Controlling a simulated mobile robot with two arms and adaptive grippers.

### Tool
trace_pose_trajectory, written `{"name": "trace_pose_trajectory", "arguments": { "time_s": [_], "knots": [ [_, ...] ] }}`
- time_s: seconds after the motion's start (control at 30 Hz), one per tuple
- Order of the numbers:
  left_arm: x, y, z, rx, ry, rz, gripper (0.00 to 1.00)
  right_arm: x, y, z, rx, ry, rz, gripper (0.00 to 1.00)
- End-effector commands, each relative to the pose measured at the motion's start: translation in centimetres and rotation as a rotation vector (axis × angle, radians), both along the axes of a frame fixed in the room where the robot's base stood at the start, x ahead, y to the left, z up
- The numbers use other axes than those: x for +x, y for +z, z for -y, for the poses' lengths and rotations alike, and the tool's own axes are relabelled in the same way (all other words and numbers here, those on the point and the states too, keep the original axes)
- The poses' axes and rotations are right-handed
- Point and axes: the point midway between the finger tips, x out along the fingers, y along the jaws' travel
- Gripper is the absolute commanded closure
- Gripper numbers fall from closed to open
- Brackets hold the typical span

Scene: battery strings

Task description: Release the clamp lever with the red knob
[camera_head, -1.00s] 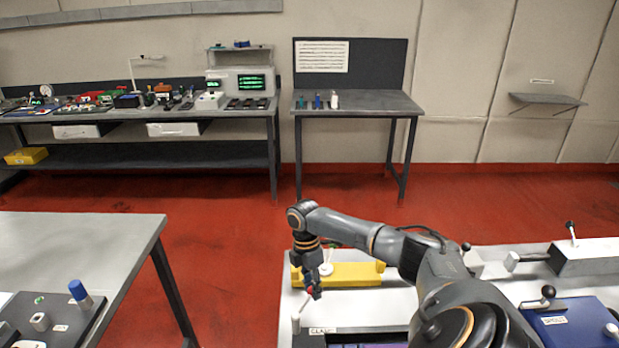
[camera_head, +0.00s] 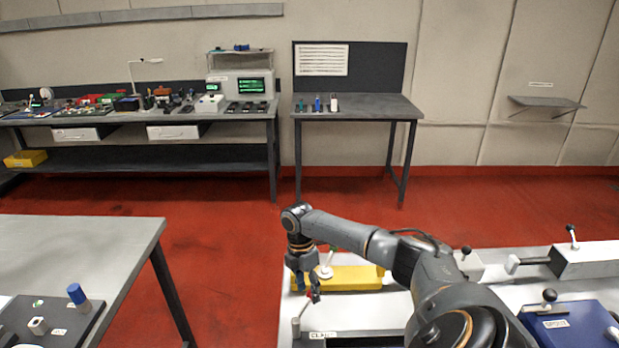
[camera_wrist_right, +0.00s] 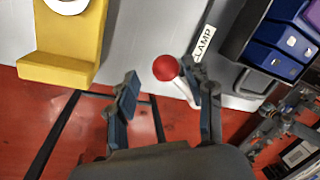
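The clamp lever has a red knob (camera_wrist_right: 166,68) on a pale handle (camera_wrist_right: 184,92), beside the "CLAMP" label (camera_wrist_right: 204,44) in the right wrist view. In the head view the lever (camera_head: 300,314) leans up from the pale bench top. My right gripper (camera_wrist_right: 166,88) is open, with its two fingers spread. The knob is at the fingertips, closer to the right-hand finger; I cannot tell whether that finger touches it. In the head view the right gripper (camera_head: 307,291) points down over the lever and partly covers the knob. My left gripper is not in view.
A yellow bracket (camera_head: 345,278) with a round white part stands just behind the lever. A blue case (camera_head: 578,325) and a white block with a lever (camera_head: 588,258) are at the right. A grey table (camera_head: 75,245) is at the left, across a strip of red floor.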

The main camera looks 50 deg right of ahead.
Motion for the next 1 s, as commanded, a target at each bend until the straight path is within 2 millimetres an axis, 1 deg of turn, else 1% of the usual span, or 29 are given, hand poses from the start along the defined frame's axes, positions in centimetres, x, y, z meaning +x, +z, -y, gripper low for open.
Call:
{"name": "trace_pose_trajectory", "arguments": {
  "time_s": [0.17, 0.27, 0.37, 0.7, 0.83, 0.9, 1.0],
  "knots": [
    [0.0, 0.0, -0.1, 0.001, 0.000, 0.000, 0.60, -0.1, 0.0, 0.0, 0.000, -0.001, -0.004, 0.48],
    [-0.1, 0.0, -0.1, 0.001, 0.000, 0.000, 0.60, 0.0, 0.5, 0.1, 0.000, -0.001, -0.003, 0.48],
    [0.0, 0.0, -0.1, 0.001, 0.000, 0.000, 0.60, 0.3, 1.9, 0.1, -0.001, -0.001, -0.002, 0.48],
    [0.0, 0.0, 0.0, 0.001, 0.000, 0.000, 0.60, 1.8, 8.8, 0.4, -0.001, 0.000, -0.001, 0.48],
    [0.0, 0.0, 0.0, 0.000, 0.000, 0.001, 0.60, 2.2, 10.6, 0.4, -0.001, 0.001, -0.001, 0.48],
    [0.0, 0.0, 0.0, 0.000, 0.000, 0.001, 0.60, 2.3, 11.2, 0.4, 0.000, 0.001, -0.002, 0.48],
    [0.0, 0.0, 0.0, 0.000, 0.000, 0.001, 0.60, 2.4, 11.6, 0.4, 0.000, 0.001, -0.003, 0.48]
  ]
}}
